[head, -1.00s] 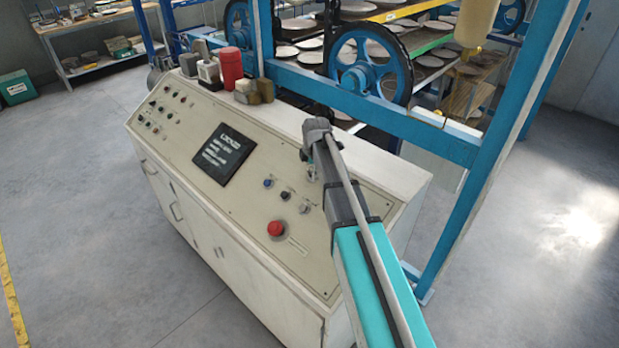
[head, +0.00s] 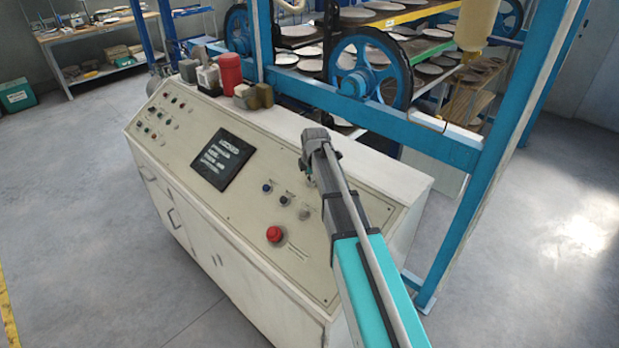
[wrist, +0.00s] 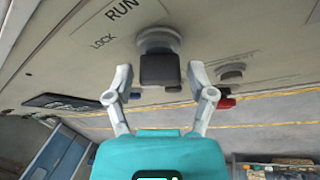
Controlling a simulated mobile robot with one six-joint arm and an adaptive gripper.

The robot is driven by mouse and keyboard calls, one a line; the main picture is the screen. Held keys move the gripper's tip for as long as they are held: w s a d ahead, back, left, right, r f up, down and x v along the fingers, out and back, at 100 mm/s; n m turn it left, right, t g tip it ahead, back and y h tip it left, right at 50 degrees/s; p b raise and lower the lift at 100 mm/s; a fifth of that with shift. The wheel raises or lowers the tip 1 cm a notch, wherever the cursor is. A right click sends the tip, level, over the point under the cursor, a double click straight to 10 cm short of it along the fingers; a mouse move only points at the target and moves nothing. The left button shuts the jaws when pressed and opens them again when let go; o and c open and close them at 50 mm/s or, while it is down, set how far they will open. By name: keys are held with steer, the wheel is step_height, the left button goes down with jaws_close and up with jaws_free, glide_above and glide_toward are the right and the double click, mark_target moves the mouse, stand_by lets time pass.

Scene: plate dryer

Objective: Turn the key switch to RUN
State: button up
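In the wrist view the key switch has a round grey collar on the cream panel and a dark, block-like key head (wrist: 160,70). My gripper (wrist: 160,76) is open, with one finger on each side of the key head and a small gap showing on both sides. In the head view my gripper (head: 308,170) is over the right part of the sloped panel, and the key switch is hidden behind it and my arm.
A red mushroom button (head: 274,234) and a small grey knob (head: 304,213) sit beside my arm on the panel. A dark display (head: 223,159) is farther left. Blue frame posts and a blue wheel (head: 362,72) stand behind the console (head: 250,260). Floor at right is clear.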

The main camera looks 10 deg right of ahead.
steer(key=c, duration=0.7)
steer(key=shift+s, duration=0.1)
steer(key=shift+s+f+m+t+b, duration=0.1)
steer(key=shift+m+t+b, duration=0.4)
steer(key=shift+m, duration=0.7)
steer(key=m+t+b, duration=0.1)
steer(key=m, duration=0.2)
steer(key=shift+t, duration=0.3)
steer(key=m+t+h+b, duration=0.1)
steer(key=m, duration=0.3)
steer(key=shift+t, duration=0.3)
steer(key=shift+m+t+h+b, duration=0.3)
steer(key=shift+m+t+b, duration=0.1)
steer(key=shift+m, duration=0.5)
